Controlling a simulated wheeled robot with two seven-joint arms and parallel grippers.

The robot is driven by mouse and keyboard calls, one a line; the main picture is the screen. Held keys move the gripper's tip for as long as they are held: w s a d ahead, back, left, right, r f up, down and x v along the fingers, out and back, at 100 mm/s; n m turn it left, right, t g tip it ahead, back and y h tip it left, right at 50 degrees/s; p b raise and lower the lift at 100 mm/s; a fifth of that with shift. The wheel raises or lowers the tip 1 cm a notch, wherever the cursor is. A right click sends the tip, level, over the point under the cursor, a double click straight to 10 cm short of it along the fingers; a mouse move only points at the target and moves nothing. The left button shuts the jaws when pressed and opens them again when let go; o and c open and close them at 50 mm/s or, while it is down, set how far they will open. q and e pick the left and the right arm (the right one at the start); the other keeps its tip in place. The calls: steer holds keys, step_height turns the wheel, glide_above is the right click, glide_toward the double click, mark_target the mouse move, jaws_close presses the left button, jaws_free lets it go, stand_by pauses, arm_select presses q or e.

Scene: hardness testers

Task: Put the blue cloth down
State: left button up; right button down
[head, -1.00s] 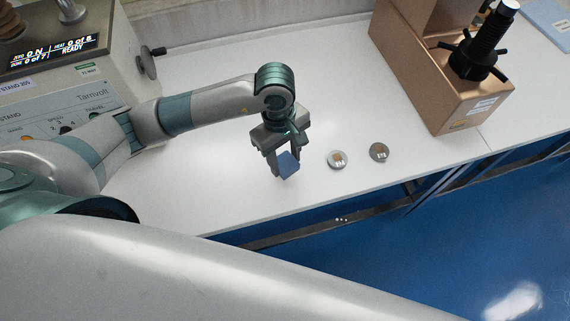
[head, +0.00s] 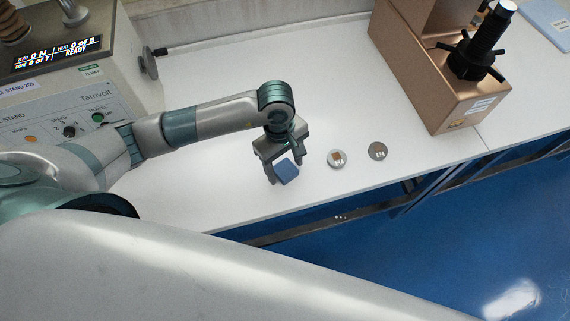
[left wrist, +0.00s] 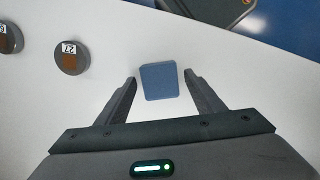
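The blue cloth (head: 286,171) is a small, flat square at the white bench top near its front edge. In the left wrist view the cloth (left wrist: 160,81) lies between the fingertips, with a narrow gap on each side. My left gripper (head: 284,166) points down over it, and its fingers are apart. The left wrist view shows the open gripper (left wrist: 160,82) from above. The cloth looks to be resting on the bench, though its underside is hidden. My right gripper is in neither view.
Two round metal discs (head: 337,158) (head: 377,151) lie right of the cloth. A copper-coloured tester (head: 450,100) with a black handle stands at the back right. A grey tester with a display (head: 58,55) stands at the left. The bench's front edge is close; blue floor lies beyond.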

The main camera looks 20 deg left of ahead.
mark_target(282, 165)
arm_select(q)
steer(key=shift+r, duration=0.1)
steer(key=shift+r+p, duration=0.2)
steer(key=shift+p, duration=0.1)
step_height(282, 165, up, 12)
steer(key=a+p, duration=0.1)
steer(key=p, duration=0.3)
steer(key=shift+w+f, duration=0.2)
steer(key=shift+w, duration=0.15)
steer(key=shift+a, duration=0.1)
stand_by(0.5)
